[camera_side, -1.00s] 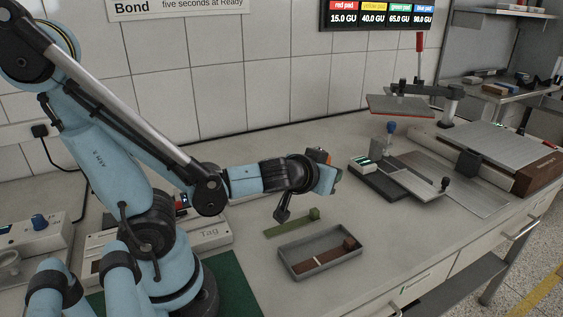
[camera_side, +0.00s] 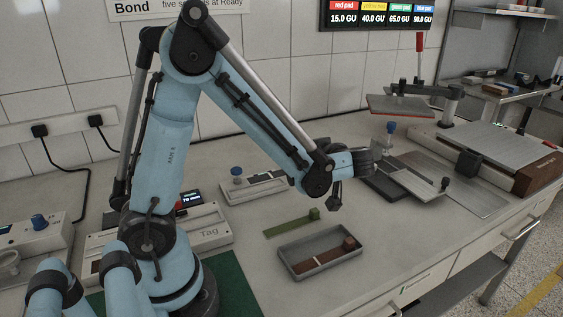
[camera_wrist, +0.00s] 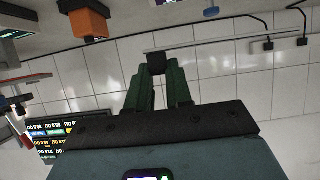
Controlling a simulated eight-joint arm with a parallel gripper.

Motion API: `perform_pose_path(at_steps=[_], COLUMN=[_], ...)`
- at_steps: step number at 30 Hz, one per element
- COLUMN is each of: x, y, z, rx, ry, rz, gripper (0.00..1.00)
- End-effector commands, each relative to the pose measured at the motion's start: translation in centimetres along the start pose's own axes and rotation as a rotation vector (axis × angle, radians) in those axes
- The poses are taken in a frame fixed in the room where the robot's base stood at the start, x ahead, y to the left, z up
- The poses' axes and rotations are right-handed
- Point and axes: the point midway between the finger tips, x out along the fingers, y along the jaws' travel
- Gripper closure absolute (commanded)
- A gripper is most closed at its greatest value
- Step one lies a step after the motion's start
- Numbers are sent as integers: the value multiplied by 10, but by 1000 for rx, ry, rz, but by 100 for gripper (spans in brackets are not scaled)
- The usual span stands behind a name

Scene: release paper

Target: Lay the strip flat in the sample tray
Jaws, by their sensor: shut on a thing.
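The grey sample tray (camera_side: 308,247) lies on the bench. A brown strip (camera_side: 332,257) with a pale band and a brown end block lies inside along its front side, looking flat. A green strip (camera_side: 285,228) with a green end block lies on the bench just behind the tray. My gripper (camera_wrist: 157,78) shows two green fingers in the wrist view, shut on a small dark block (camera_wrist: 156,63); whether a strip hangs from it I cannot tell.
The tag unit (camera_side: 212,232) is to the left. A press with a metal plate (camera_side: 490,148) stands at the right.

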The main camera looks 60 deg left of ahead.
Motion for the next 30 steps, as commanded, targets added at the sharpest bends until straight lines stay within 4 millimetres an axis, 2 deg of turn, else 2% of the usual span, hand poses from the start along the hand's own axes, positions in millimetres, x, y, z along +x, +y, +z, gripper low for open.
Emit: perform_pose_path(at_steps=[8,11,21,25,30], x=[6,22,103,124,136], y=[0,-2,-10,-12,-13], z=[1,2,10,12,14], rx=[0,0,-1,0,3], ry=[-1,-1,-1,-1,-1], rz=[1,-1,-2,0,3], gripper=[100,100,100,100,100])
